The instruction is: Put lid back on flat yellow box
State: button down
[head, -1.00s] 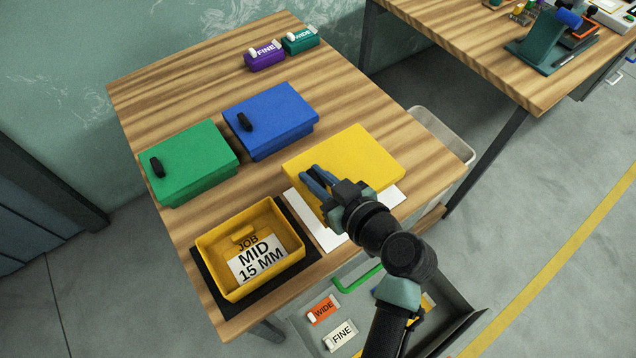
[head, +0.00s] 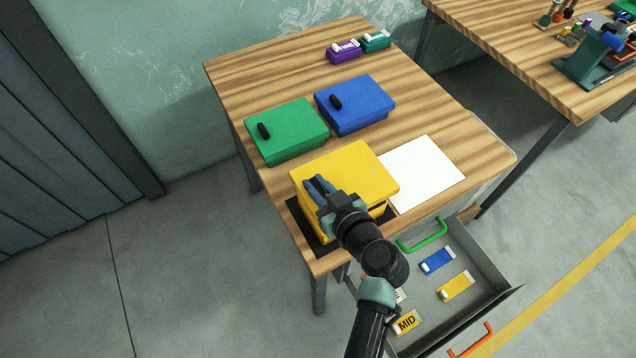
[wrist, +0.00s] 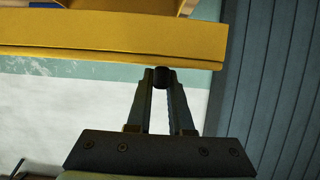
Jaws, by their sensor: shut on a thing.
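The flat yellow lid (head: 350,168) is over the yellow box (head: 310,222), covering its opening from the head view. The box stands on the black mat (head: 303,236) at the table's front left; only a strip of its side shows below the lid. My gripper (head: 318,187) is shut at the lid's near left edge. In the wrist view my gripper (wrist: 160,80) has its fingers closed on a small black handle (wrist: 164,77) by the lid's edge (wrist: 110,38). I cannot tell whether the lid touches the box rim all round.
A white sheet (head: 421,173) lies bare to the right. A green box (head: 285,128) and a blue box (head: 354,100) stand behind. Purple (head: 343,53) and teal (head: 376,42) blocks are at the back. An open drawer (head: 488,262) with tagged pieces juts out at the front right.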

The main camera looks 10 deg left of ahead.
jog(key=shift+w, duration=0.1)
jog(key=shift+f+b, duration=0.1)
jog(key=shift+b, duration=0.4)
notch_tip(320, 180, down, 6)
jog(key=b, duration=0.7)
jog(key=shift+f, duration=0.15)
jog(key=shift+f+b, duration=0.3)
jog(key=shift+b, duration=0.1)
dwell(0.4)
dwell(0.4)
jog(key=c, duration=0.7)
grip_release()
jog(key=shift+c, duration=0.2)
